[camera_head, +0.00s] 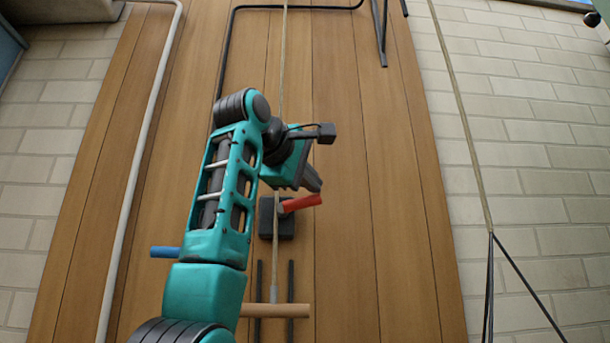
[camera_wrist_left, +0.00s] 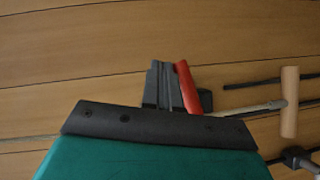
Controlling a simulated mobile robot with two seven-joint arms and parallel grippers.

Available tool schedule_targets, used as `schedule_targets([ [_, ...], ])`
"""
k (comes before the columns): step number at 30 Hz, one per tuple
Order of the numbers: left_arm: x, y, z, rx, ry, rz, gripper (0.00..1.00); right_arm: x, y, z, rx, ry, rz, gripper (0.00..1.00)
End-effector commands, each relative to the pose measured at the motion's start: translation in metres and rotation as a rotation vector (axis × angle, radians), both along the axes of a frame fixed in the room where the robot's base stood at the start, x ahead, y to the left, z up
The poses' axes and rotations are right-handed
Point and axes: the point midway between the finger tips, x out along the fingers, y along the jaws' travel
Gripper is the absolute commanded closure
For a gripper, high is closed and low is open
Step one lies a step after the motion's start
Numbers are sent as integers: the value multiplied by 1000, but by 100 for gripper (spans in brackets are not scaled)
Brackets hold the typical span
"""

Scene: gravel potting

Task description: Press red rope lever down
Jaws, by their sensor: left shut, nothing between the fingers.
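The red rope lever (camera_head: 300,203) sticks out to the right from a black block (camera_head: 285,232) on the wooden wall, tilted slightly up at its outer end. A rope (camera_head: 276,235) runs down past the block. My left gripper (camera_head: 313,184) is shut and empty, just above the lever; I cannot tell whether it touches. In the left wrist view, the red lever (camera_wrist_left: 187,88) lies right beside my shut dark fingers (camera_wrist_left: 158,85), with part of the block (camera_wrist_left: 205,99) behind it. My right gripper is not in view.
A blue rod (camera_head: 165,252) shows left of my arm. A white pipe (camera_head: 140,180) runs down the left. Wood panels right of the lever are clear.

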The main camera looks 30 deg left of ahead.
Motion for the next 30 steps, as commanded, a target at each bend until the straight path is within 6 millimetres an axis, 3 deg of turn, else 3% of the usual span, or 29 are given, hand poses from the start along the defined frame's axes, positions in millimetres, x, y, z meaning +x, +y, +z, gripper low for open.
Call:
schedule_targets([
  [13,3,-6,-9,104,63,0,100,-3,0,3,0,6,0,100],
  [30,4,-6,-9,117,71,0,100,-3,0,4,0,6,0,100],
])
